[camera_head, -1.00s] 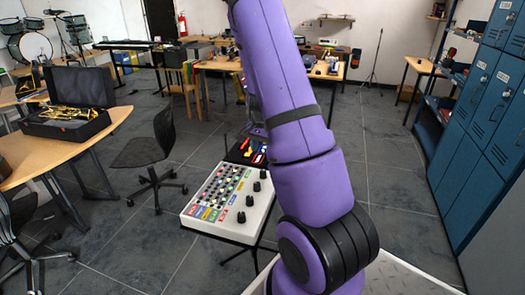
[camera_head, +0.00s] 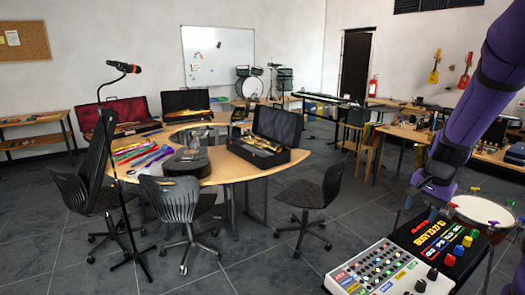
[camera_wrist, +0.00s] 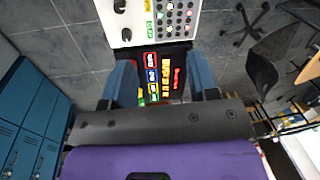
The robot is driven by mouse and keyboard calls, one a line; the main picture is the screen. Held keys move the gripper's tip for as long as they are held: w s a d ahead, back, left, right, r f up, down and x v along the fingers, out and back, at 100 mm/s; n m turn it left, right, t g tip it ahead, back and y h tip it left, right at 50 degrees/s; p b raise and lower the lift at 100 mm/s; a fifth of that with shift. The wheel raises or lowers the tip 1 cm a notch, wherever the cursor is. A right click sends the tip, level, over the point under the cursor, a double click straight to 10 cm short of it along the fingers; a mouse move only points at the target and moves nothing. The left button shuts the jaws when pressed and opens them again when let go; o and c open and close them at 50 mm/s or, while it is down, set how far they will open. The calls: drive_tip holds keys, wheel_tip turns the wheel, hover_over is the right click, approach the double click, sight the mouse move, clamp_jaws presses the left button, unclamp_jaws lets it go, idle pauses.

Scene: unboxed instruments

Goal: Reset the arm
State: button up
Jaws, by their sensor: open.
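My purple arm (camera_head: 485,95) comes down from the upper right in the head view. My gripper (camera_head: 428,205) is at its lower end, over the black device (camera_head: 440,238) with coloured labels and knobs. In the wrist view my gripper (camera_wrist: 160,80) is open, with its two blue-grey fingers wide apart. The black device (camera_wrist: 163,72) shows between and beyond the fingers, and nothing is held. The white mixer panel (camera_wrist: 160,25) lies beyond it. In the head view the same white mixer (camera_head: 385,270) is at the bottom right. The gap between fingertips and device is hard to judge.
A drum (camera_head: 482,211) stands close behind the black device. A curved wooden table (camera_head: 225,165) with open instrument cases is at the left, with black chairs (camera_head: 315,205) around it. A microphone stand (camera_head: 118,180) is in front. Blue lockers (camera_wrist: 30,125) show in the wrist view.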

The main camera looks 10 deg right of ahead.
drive_tip(key=s+a+r+n+t, duration=0.3)
drive_tip(key=s+a+r+n, duration=0.8)
drive_tip(key=s+a+r, duration=0.6)
drive_tip(key=s+a, duration=0.2)
drive_tip(key=s, duration=0.1)
drive_tip(key=shift+a+r+n+t+h, duration=0.3)
drive_tip(key=shift+a+r+t, duration=0.05)
drive_tip(key=shift+a+t, duration=0.05)
